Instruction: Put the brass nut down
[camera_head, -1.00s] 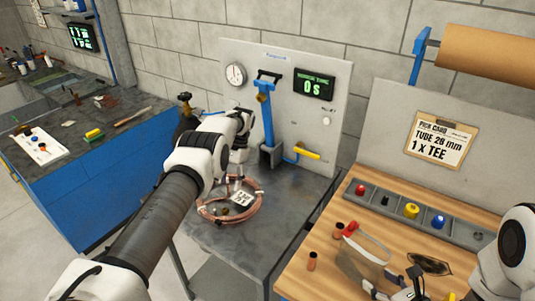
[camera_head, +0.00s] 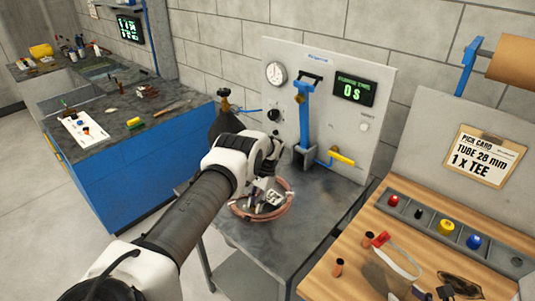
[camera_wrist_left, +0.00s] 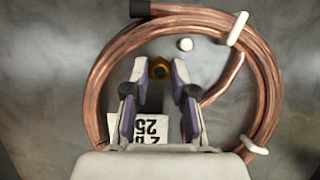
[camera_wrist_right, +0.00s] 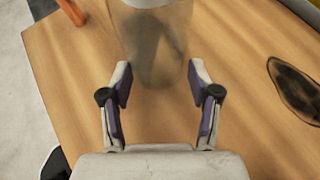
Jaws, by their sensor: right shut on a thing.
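The brass nut (camera_wrist_left: 160,69) is between the fingertips of my left gripper (camera_wrist_left: 160,75) in the left wrist view. The fingers stand apart on either side of it, and I cannot tell if they touch it. The nut is inside the ring of the copper tube coil (camera_wrist_left: 100,75), over the grey bench top. In the head view my left gripper (camera_head: 266,190) is low over the coil (camera_head: 240,212) and hides the nut. My right gripper (camera_wrist_right: 160,72) is shut on a grey, see-through cylinder (camera_wrist_right: 152,30) above the wooden bench.
A white tag (camera_wrist_left: 152,128) and a small white round piece (camera_wrist_left: 185,44) are inside the coil. A test panel (camera_head: 325,130) with a blue lever (camera_head: 302,110) stands behind. The wooden bench (camera_head: 350,240) holds copper fittings (camera_head: 338,267) and a parts tray (camera_head: 425,222).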

